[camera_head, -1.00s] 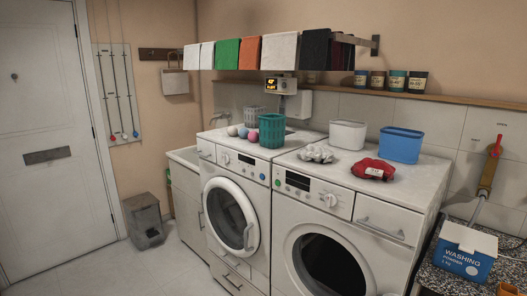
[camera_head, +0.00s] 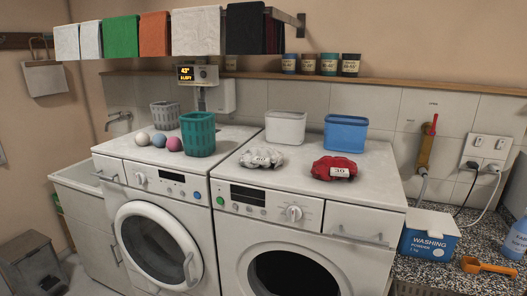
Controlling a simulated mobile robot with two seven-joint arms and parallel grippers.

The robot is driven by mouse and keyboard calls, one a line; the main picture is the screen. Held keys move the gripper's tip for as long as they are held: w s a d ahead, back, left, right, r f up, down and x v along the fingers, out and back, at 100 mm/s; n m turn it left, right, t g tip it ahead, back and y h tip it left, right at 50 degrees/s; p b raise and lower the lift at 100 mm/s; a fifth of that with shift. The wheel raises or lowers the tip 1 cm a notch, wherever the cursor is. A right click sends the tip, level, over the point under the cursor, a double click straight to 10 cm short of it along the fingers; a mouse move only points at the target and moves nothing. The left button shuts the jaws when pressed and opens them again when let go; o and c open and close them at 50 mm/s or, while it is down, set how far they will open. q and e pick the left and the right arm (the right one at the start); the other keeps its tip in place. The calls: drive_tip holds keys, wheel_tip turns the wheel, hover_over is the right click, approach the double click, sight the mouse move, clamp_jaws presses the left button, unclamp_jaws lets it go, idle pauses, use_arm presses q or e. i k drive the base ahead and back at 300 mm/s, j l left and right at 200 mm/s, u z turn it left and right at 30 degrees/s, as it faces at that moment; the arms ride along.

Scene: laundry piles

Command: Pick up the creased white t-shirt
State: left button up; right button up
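Neither of my grippers is in view.
A white bin (camera_head: 286,128) and a blue bin (camera_head: 345,134) stand behind the cloths. A green basket (camera_head: 198,134) and several balls sit on the left machine. Folded cloths hang on a rail (camera_head: 288,17) above. A washing powder box (camera_head: 430,236) stands at right.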

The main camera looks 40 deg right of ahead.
sight(255, 157)
drive_tip(key=i+l+z, duration=0.1)
drive_tip(key=i+z, duration=0.2)
drive_tip(key=z, duration=0.2)
drive_tip(key=i+z, duration=0.35)
drive_tip(key=z, duration=0.15)
drive_tip(key=i+j+z, duration=0.15)
drive_tip(key=i+z, duration=0.15)
drive_tip(key=z, duration=0.15)
drive_tip(key=j+z, duration=0.2)
drive_tip(key=j, duration=0.65)
drive_tip(key=j+z, duration=0.15)
drive_tip(key=j, duration=0.7)
drive_tip(key=k+j+z, duration=0.2)
drive_tip(key=j, duration=0.65)
